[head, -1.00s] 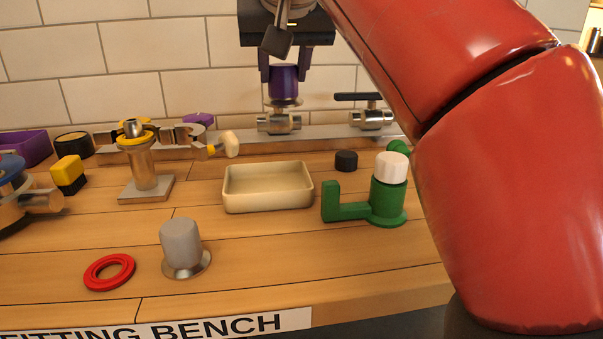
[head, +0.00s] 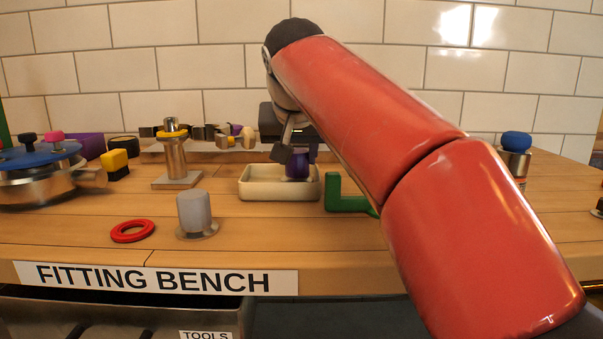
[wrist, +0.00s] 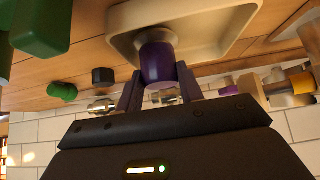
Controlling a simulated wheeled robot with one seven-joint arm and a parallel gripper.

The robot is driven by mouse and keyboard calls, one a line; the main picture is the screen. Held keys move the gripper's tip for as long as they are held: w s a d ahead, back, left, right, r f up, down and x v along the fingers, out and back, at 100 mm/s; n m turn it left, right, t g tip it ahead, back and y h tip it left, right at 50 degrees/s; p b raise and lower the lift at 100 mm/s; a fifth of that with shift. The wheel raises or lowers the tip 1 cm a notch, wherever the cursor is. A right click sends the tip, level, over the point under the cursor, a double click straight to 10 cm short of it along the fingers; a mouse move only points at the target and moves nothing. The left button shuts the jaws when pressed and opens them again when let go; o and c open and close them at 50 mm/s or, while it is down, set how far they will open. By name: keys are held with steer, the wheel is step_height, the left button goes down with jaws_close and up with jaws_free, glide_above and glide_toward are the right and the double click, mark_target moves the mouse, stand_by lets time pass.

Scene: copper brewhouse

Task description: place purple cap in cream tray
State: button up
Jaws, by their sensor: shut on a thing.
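The purple cap (head: 297,165) is held by my gripper (head: 297,152) over the right part of the cream tray (head: 262,195). In the wrist view the purple cap (wrist: 158,64) sits between the two fingers of my gripper (wrist: 160,85), with the cream tray (wrist: 215,50) beyond it. The cap's lower end appears at or just inside the tray's rim in the head view. I cannot tell whether it touches the tray floor. The gripper's body is partly hidden behind my red arm.
A green L-shaped fitting (head: 347,195) stands close right of the tray. A grey capped piece (head: 194,212) and a red ring (head: 132,231) lie front left. A metal post with a yellow ring (head: 174,150) stands left of the tray. Bare wood lies in front.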

steer(key=shift+f, duration=0.5)
steer(key=shift+r, duration=0.15)
steer(key=o, duration=1.3)
steer(key=shift+s+r, duration=0.1)
steer(key=shift+r, duration=0.05)
steer(key=p+v, duration=0.3)
steer(key=v, duration=0.8)
steer(key=shift+s+r, duration=0.25)
